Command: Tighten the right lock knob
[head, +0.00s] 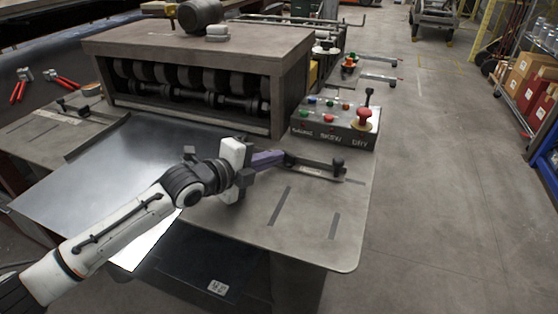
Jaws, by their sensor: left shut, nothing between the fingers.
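The right lock knob (338,164) is a small black knob at the right end of the right guide bar (316,170), on the grey machine table. My left gripper (283,158) reaches in from the left, with its purple-grey fingers shut and empty. Its fingertips are at the left end of the guide bar, apart from the right lock knob. Whether they touch the bar there I cannot tell. A metal sheet (118,172) lies flat on the table, partly hidden behind my left arm. My right gripper is not in view.
The roller housing (196,48) stands behind the sheet. A control box (336,124) with coloured buttons and a red stop button (365,118) stands just behind the guide bar. Red-handled tools (66,82) lie at the left. The table's front right corner and the floor beyond are clear.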

